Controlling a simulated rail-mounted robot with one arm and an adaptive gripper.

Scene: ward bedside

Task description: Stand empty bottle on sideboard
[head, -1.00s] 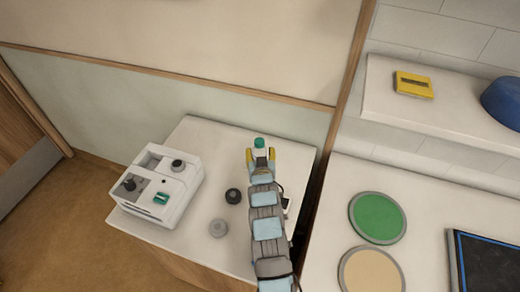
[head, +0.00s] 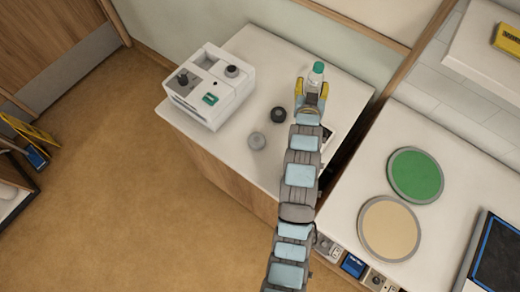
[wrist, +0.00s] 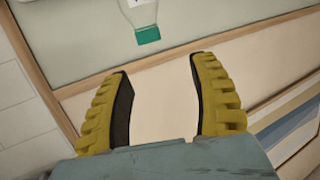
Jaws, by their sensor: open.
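A bottle (head: 316,78) with a green cap and pale body shows just beyond my gripper on the white-topped cabinet (head: 345,92), near its back right edge. It looks upright, but its base is hidden behind the gripper. In the wrist view the bottle (wrist: 138,14) shows at the top edge with its cap pointing down in the picture, its body cut off by the frame. My gripper (head: 312,88) is open, with yellow padded fingers. In the wrist view nothing is between the fingertips (wrist: 158,68), and the bottle lies past them, apart from both.
A white device with compartments (head: 209,85) stands at the cabinet's left. A dark round knob-like object (head: 279,114) and a grey one (head: 257,141) lie left of my arm. A counter at right holds a green disc (head: 415,174), a beige disc (head: 389,228) and a dark tray (head: 500,262).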

